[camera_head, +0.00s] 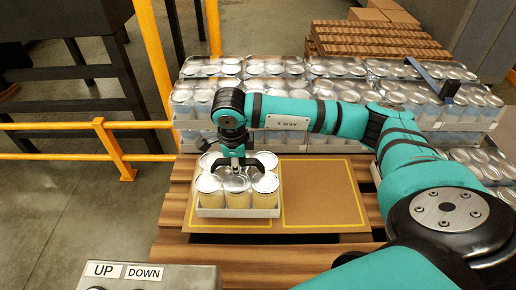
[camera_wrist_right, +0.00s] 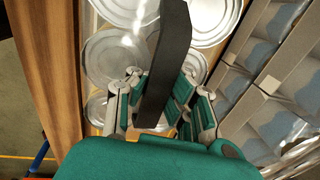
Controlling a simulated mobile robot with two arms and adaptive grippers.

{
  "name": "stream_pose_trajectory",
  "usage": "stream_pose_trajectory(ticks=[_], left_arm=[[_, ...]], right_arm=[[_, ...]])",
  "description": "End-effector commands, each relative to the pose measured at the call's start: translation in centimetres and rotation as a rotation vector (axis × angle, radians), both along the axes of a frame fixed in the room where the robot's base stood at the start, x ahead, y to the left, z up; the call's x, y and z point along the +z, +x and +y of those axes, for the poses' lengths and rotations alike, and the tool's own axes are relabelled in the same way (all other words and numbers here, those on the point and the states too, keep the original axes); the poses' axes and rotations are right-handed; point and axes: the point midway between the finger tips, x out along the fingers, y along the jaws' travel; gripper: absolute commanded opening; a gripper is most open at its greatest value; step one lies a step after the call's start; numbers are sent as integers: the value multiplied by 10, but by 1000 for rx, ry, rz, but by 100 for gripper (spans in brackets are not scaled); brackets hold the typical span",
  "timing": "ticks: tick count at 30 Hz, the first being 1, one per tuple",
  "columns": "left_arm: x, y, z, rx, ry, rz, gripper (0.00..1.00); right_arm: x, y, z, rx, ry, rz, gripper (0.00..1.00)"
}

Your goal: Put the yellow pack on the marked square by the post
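The yellow pack (camera_head: 238,212) is a white tray of yellow-bodied cans with silver lids and a dark strap handle on top. It rests upright on the left marked square (camera_head: 216,223), the one nearer the yellow post (camera_head: 155,62). My right gripper (camera_head: 236,164) is low over the middle of the pack. In the right wrist view the dark handle (camera_wrist_right: 168,50) runs between the fingers of my right gripper (camera_wrist_right: 157,100), which look shut on it. The pack hides much of the square. My left gripper is out of view.
A second yellow-outlined square (camera_head: 322,195) to the right is empty. Stacked packs of silver-lidded cans (camera_head: 320,90) stand behind. A yellow rail (camera_head: 80,125) runs at left. A box labelled UP and DOWN (camera_head: 135,277) is at front left.

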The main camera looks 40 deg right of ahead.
Motion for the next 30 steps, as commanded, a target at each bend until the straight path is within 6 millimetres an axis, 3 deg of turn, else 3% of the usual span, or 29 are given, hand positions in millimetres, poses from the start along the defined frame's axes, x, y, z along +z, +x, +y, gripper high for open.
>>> stream_pose_trajectory(ticks=[3, 7, 18, 26, 30], left_arm=[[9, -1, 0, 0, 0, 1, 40], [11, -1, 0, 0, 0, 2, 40], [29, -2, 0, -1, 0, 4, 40], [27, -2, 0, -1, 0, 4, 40], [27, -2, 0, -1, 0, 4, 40]], right_arm=[[3, 18, 10, -1, 1, -4, 0], [0, 26, 15, 1, 1, -5, 0], [-32, 27, 16, -2, 1, -3, 0], [-39, 26, 16, 0, 0, 0, 0], [-38, 26, 16, -1, 0, -1, 18]])
